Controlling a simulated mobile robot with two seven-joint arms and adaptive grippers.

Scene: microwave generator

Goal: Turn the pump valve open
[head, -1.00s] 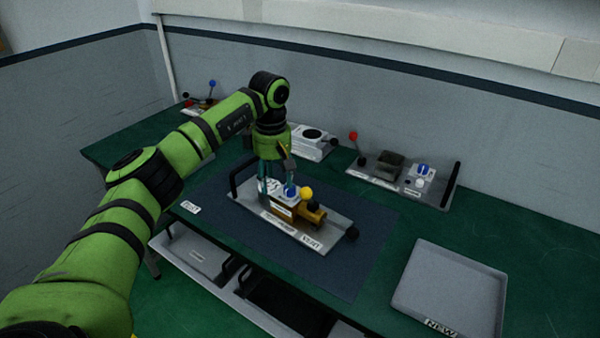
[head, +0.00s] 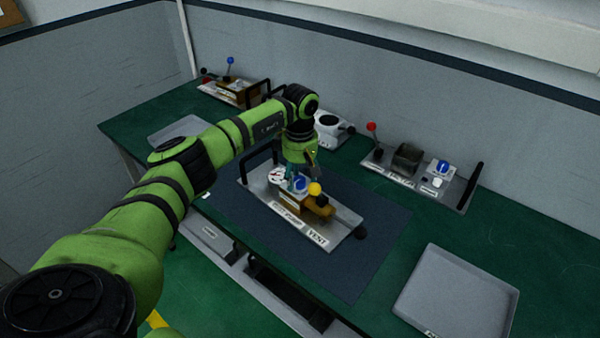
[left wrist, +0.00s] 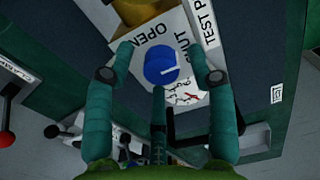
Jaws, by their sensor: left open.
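The pump rig is a light metal plate (head: 345,226) with a brass-coloured body, a yellow ball (head: 315,189), a dial gauge (head: 277,176) and a blue valve knob (head: 301,184). In the left wrist view the blue knob (left wrist: 160,62) lies between OPEN and SHUT labels. Its white mark points right, nearer the SHUT side. The gauge (left wrist: 188,98) is beside it. My left gripper (head: 299,180) points down over the knob. Its open teal fingers (left wrist: 160,66) are spread around the knob; I cannot tell whether they touch it. My right gripper is not in view.
The rig stands on a dark blue mat (head: 350,272) on the green bench (head: 455,235). A grey tray (head: 457,292) is at right. Behind are a unit with a red-ball lever (head: 372,127), a white device (head: 330,127) and a blue-ball lever (head: 230,61). A black handle stands behind the gripper.

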